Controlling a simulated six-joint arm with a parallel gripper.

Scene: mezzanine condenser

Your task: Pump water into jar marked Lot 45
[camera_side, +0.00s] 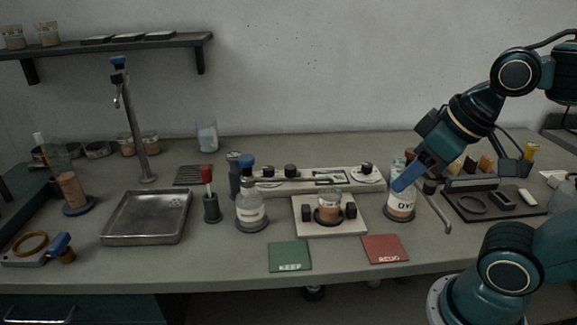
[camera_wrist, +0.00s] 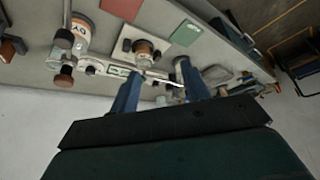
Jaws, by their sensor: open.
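A small jar with orange-brown contents (camera_side: 328,207) sits on a pale square platform (camera_side: 345,228) between two dark knobs or clamps; the wrist view shows this jar (camera_wrist: 143,52) too. I cannot read a Lot 45 mark on it. A clear bottle with a blue top (camera_side: 249,210) and a pale label stands left of the platform. A jar with a large-lettered label (camera_side: 401,207) stands right of the platform. My gripper (camera_side: 407,182) is tilted down, overlapping that jar in the side view. In the wrist view its blue fingers (camera_wrist: 158,72) are apart, with nothing held between them.
A green mat (camera_side: 290,256) and a red mat (camera_side: 385,249) lie at the front edge. A pale panel with knobs (camera_side: 318,179) runs behind the platform. A metal tray (camera_side: 147,218) and tall tap (camera_side: 136,125) are left. A dark tool tray (camera_side: 470,212) is right.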

